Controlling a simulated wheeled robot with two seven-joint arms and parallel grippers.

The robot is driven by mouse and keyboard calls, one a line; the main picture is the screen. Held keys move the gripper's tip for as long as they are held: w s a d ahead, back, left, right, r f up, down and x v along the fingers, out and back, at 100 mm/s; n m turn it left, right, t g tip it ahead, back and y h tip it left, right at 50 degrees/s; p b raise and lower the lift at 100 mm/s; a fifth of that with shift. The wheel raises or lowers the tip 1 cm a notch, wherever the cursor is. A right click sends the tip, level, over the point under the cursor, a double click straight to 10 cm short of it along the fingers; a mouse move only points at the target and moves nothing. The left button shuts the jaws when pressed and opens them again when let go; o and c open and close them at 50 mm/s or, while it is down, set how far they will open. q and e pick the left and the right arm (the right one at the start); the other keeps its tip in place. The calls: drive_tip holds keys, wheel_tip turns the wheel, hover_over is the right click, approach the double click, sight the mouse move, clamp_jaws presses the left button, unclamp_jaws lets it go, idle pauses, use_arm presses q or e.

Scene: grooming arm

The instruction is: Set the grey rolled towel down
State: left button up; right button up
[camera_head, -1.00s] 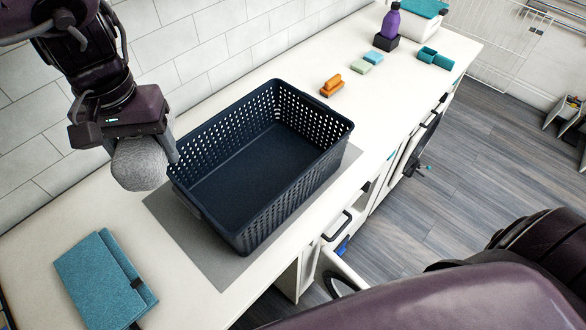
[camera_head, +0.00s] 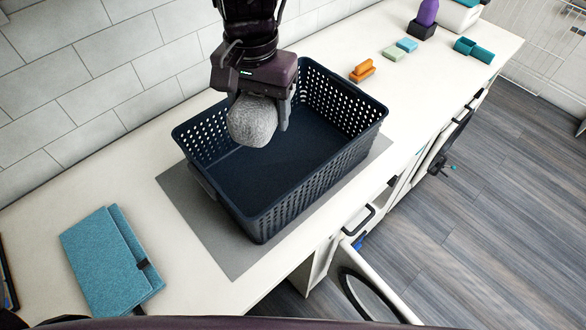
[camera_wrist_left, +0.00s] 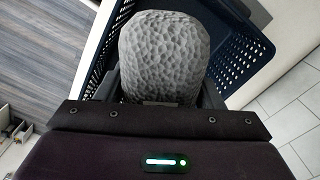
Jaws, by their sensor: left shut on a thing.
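The grey rolled towel (camera_head: 252,121) is held in my left gripper (camera_head: 262,112), which is shut on it. In the head view the towel appears over the left part of a dark blue perforated basket (camera_head: 318,190). The basket is empty as far as I see, and the gripper hides part of its back wall. In the left wrist view the towel (camera_wrist_left: 165,58) fills the middle between the fingers, with the basket (camera_wrist_left: 240,45) behind it. How high the towel is above the basket floor I cannot tell. My right gripper is not in view.
The basket stands on a grey mat (camera_head: 215,235) on the white counter (camera_head: 130,160). An open door (camera_head: 375,290) is below the counter's front.

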use_arm(q)
wheel_tip(320, 180, down, 9)
drive_tip(key=b, duration=0.8)
use_arm(e)
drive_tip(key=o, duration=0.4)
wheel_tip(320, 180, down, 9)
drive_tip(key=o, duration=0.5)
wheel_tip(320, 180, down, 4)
drive_tip(key=b, duration=0.3)
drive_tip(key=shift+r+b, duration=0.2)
drive_tip(key=shift+b, duration=0.15)
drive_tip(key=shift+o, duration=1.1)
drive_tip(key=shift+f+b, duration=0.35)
use_arm(q)
wheel_tip(320, 180, up, 2)
drive_tip(key=r+n+p, duration=0.1)
drive_tip(key=n+p, duration=0.2)
drive_tip(key=n, duration=3.2)
hover_over(269, 172)
wheel_tip(269, 172, down, 15)
drive_tip(key=shift+s+b, duration=0.1)
drive_tip(key=shift+b, duration=0.55)
drive_tip(key=shift+f+p, duration=0.3)
drive_tip(key=shift+f, duration=2.3)
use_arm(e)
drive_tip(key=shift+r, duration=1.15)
